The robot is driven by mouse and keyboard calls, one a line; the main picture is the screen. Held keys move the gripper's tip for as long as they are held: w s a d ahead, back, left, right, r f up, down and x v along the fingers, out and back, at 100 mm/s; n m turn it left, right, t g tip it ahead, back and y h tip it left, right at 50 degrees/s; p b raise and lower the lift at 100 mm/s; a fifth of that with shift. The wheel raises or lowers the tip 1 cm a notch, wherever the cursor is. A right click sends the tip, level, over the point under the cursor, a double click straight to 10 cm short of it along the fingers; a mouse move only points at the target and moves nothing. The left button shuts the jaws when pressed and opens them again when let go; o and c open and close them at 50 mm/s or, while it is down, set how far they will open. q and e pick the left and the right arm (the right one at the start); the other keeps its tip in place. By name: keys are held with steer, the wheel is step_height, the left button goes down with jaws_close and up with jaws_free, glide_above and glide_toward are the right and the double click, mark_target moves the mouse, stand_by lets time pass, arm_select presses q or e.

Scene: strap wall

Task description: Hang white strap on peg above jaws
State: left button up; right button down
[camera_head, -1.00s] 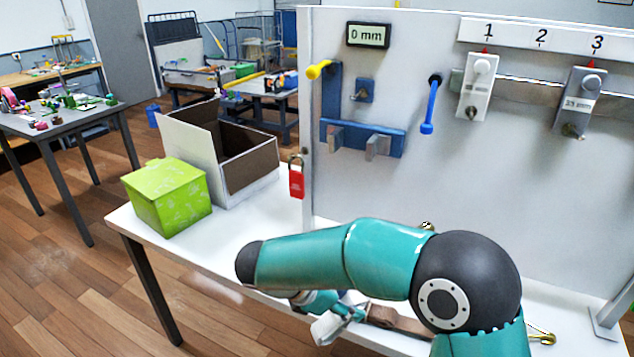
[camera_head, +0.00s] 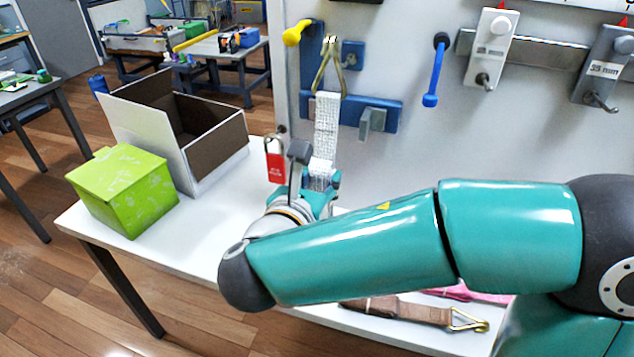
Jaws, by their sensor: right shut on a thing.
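The white strap (camera_head: 326,130) hangs upright with a brass triangular ring (camera_head: 329,66) at its top. My right gripper (camera_head: 317,182) is shut on its lower part, above the table and partly hidden by my own arm. The ring overlaps the blue bracket in the picture, just left of the small blue block (camera_head: 353,54) that bears a metal peg. I cannot tell whether the ring touches the peg. Below are the grey jaws on a blue bar; the right jaw (camera_head: 372,122) shows and the strap covers the left one. My left gripper is not in view.
A yellow-tipped peg (camera_head: 297,33) and a blue peg (camera_head: 435,72) stick out of the wall. A red padlock tag (camera_head: 275,160) hangs at its edge. A brown strap (camera_head: 405,309) and a pink strap (camera_head: 465,292) lie on the table. An open box (camera_head: 215,150) and green box (camera_head: 125,190) stand left.

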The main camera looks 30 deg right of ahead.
steer(key=b+x, duration=0.1)
steer(key=x, duration=0.7)
steer(key=shift+w+d+f+b, duration=0.2)
steer(key=shift+b, duration=0.2)
stand_by(0.5)
stand_by(0.6)
steer(key=c, duration=0.7)
jaws_free()
